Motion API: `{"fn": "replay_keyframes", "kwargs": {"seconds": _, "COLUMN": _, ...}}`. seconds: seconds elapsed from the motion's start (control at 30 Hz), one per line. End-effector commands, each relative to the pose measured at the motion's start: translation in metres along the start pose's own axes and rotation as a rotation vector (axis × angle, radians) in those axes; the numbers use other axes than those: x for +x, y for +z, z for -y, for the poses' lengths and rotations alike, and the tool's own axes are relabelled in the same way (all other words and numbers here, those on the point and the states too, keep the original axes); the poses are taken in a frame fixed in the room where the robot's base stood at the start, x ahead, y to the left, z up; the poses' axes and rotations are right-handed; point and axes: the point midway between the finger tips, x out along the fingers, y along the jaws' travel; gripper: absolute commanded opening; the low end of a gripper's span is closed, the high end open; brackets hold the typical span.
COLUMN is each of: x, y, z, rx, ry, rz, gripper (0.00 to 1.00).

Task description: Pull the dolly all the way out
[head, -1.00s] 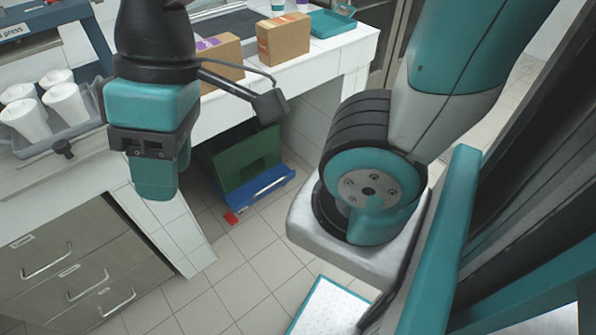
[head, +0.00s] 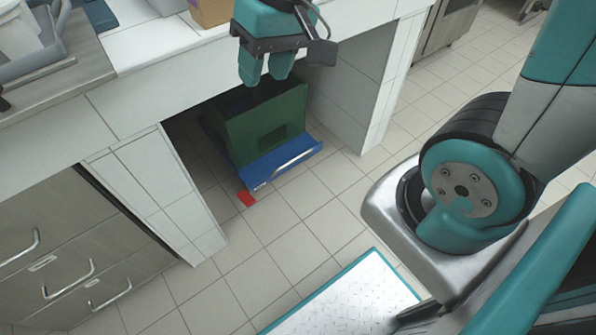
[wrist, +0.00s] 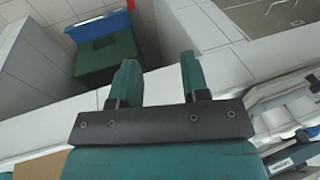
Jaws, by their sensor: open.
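The blue dolly (head: 270,170) stands on the tiled floor in the recess under the counter, with a silver bar handle (head: 295,166) along its front. A green crate (head: 250,122) sits on it. In the wrist view the dolly (wrist: 97,27) and crate (wrist: 107,57) show at the upper left. My gripper (head: 265,80) is open and empty, high above the crate by the counter edge; its two teal fingers (wrist: 156,75) show apart in the wrist view. It does not touch the dolly. The dolly's rear is hidden under the counter.
A red floor marker (head: 246,198) lies by the dolly's front left corner. Tiled counter supports (head: 170,195) (head: 350,95) flank the recess. Drawers with handles (head: 70,280) stand at left. The floor in front of the dolly is clear.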

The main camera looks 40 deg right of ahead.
Motion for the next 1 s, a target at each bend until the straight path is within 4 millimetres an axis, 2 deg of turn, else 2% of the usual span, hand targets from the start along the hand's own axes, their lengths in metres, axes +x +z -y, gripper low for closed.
{"fn": "replay_keyframes", "kwargs": {"seconds": 0.03, "x": 0.049, "y": -0.005, "z": -0.024, "rx": 0.065, "ry": 0.017, "rz": -0.008, "gripper": 0.42}}
{"fn": "replay_keyframes", "kwargs": {"seconds": 0.27, "x": 0.165, "y": -0.044, "z": -0.108, "rx": 0.4, "ry": 0.092, "rz": -0.066, "gripper": 0.42}}
{"fn": "replay_keyframes", "kwargs": {"seconds": 0.37, "x": 0.221, "y": -0.067, "z": -0.156, "rx": 0.605, "ry": 0.123, "rz": -0.096, "gripper": 0.42}}
{"fn": "replay_keyframes", "kwargs": {"seconds": 0.5, "x": 0.3, "y": -0.103, "z": -0.235, "rx": 0.976, "ry": 0.152, "rz": -0.151, "gripper": 0.42}}
{"fn": "replay_keyframes", "kwargs": {"seconds": 0.6, "x": 0.348, "y": -0.121, "z": -0.288, "rx": 1.226, "ry": 0.16, "rz": -0.193, "gripper": 0.42}}
{"fn": "replay_keyframes", "kwargs": {"seconds": 0.7, "x": 0.382, "y": -0.129, "z": -0.328, "rx": 1.411, "ry": 0.165, "rz": -0.225, "gripper": 0.42}}
{"fn": "replay_keyframes", "kwargs": {"seconds": 0.8, "x": 0.402, "y": -0.133, "z": -0.35, "rx": 1.522, "ry": 0.165, "rz": -0.247, "gripper": 0.42}}
{"fn": "replay_keyframes", "kwargs": {"seconds": 1.0, "x": 0.423, "y": -0.135, "z": -0.364, "rx": 1.577, "ry": 0.164, "rz": -0.256, "gripper": 0.42}}
